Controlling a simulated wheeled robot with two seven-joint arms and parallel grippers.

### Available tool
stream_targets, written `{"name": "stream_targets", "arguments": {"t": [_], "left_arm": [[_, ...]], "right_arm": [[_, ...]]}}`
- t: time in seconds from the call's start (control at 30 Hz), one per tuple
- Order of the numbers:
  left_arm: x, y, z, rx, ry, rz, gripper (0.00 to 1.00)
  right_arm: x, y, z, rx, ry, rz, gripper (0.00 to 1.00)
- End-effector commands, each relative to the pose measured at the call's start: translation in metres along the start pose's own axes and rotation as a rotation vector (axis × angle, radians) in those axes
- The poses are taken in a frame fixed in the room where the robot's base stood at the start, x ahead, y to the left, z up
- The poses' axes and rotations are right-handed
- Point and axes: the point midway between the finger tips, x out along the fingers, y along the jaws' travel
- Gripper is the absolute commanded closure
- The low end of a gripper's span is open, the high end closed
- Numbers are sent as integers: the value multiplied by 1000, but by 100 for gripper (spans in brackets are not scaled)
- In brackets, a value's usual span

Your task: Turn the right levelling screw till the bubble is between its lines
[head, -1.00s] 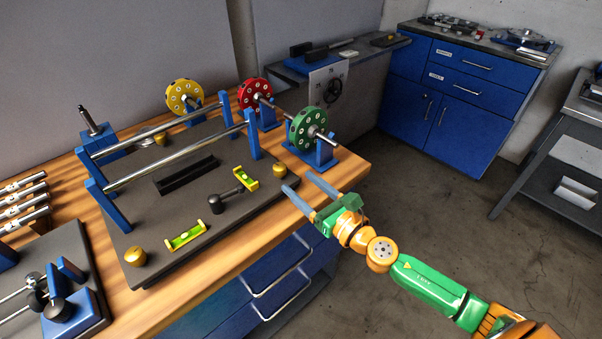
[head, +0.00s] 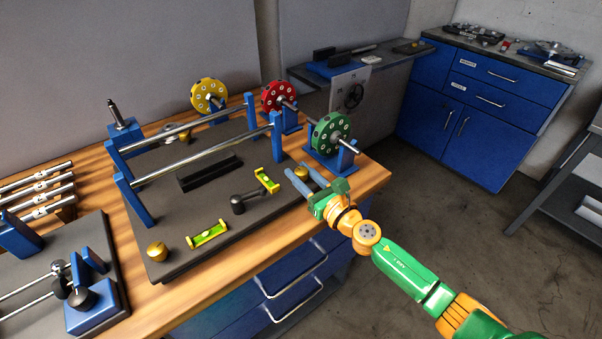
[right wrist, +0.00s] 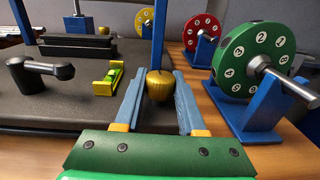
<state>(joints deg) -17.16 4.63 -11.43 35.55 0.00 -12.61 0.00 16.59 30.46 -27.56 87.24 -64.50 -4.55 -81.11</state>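The right levelling screw is a brass knob (head: 301,172) at the right front corner of the dark base plate (head: 260,211). In the right wrist view the knob (right wrist: 160,85) stands between the tips of my right gripper (right wrist: 158,95). My right gripper (head: 305,180) is open, its fingers on either side of the knob with gaps visible. A yellow level (head: 267,181) with a green vial lies left of the knob; it also shows in the right wrist view (right wrist: 108,82). Its bubble is too small to place against the lines. My left gripper is not in view.
A green numbered rotor (head: 331,132) on a blue stand is close right of my gripper. A black lever (head: 238,208), a second level (head: 207,235) and another brass knob (head: 157,251) are on the plate. Steel rails (head: 200,155) on blue posts stand behind.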

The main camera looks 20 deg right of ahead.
Motion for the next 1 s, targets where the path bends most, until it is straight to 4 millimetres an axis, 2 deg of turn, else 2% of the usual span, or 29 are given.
{"name": "stream_targets", "arguments": {"t": [0.37,0.7,1.0], "left_arm": [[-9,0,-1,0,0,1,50],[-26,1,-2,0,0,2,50],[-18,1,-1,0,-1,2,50]], "right_arm": [[0,1,2,4,2,-62,100],[0,2,0,8,4,-322,100],[0,2,-4,7,3,-570,100]]}}
